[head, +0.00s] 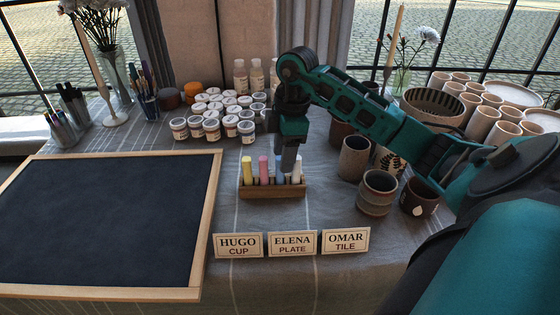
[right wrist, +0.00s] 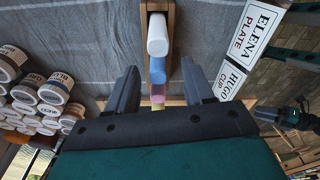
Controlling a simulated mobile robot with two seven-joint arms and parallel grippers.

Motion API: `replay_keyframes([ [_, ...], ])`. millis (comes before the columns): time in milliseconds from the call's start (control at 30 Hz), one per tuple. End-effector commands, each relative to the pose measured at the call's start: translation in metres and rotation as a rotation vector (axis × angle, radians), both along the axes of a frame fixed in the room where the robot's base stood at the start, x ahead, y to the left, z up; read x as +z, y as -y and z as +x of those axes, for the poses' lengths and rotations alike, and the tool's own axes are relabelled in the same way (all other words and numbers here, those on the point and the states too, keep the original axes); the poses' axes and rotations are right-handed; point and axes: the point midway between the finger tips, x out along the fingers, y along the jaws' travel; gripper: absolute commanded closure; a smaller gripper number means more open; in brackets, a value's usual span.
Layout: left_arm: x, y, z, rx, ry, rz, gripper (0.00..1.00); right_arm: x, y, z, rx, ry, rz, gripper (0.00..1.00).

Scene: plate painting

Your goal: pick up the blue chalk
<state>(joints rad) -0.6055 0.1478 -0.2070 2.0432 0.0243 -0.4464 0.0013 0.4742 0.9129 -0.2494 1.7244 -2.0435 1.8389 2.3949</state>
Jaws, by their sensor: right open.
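The blue chalk (head: 279,173) stands upright in a small wooden holder (head: 272,192), between a pink chalk (head: 263,170) and a white chalk (head: 296,172). A yellow chalk (head: 247,170) is at the left end. My right gripper (head: 288,162) points down over the holder, at the blue and white chalks, and partly hides them. In the right wrist view the blue chalk (right wrist: 160,70) shows between the two spread fingers (right wrist: 158,68), with the white chalk (right wrist: 157,35) just beyond. The gripper is open and holds nothing. My left gripper is not in the head view.
Paint jars (head: 213,128) stand behind the holder. Cups (head: 377,192) stand close on its right. Name cards (head: 291,243) stand in front. A framed blackboard (head: 214,190) lies on the left. Bare cloth surrounds the holder's front and left.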

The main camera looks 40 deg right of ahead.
Motion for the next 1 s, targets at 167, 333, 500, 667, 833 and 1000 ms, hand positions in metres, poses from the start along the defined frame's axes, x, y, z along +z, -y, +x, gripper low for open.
replay_keyframes([
  [167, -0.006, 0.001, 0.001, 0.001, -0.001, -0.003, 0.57, -0.026, -0.005, 0.005, 0.002, -0.004, 0.005, 0.48],
  [333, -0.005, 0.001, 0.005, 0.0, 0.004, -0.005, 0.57, -0.046, -0.007, 0.007, 0.001, -0.003, 0.001, 0.48],
  [500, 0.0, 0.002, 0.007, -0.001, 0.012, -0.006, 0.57, -0.047, -0.007, 0.007, 0.001, -0.001, 0.0, 0.48],
  [667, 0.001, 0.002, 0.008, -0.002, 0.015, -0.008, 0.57, -0.046, -0.007, 0.007, 0.002, -0.001, 0.0, 0.58],
  [833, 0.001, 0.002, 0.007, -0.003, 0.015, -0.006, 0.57, -0.046, -0.007, 0.007, 0.002, -0.001, 0.0, 0.75],
  [1000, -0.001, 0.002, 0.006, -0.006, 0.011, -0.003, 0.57, -0.046, -0.007, 0.007, 0.002, -0.001, 0.0, 0.91],
])
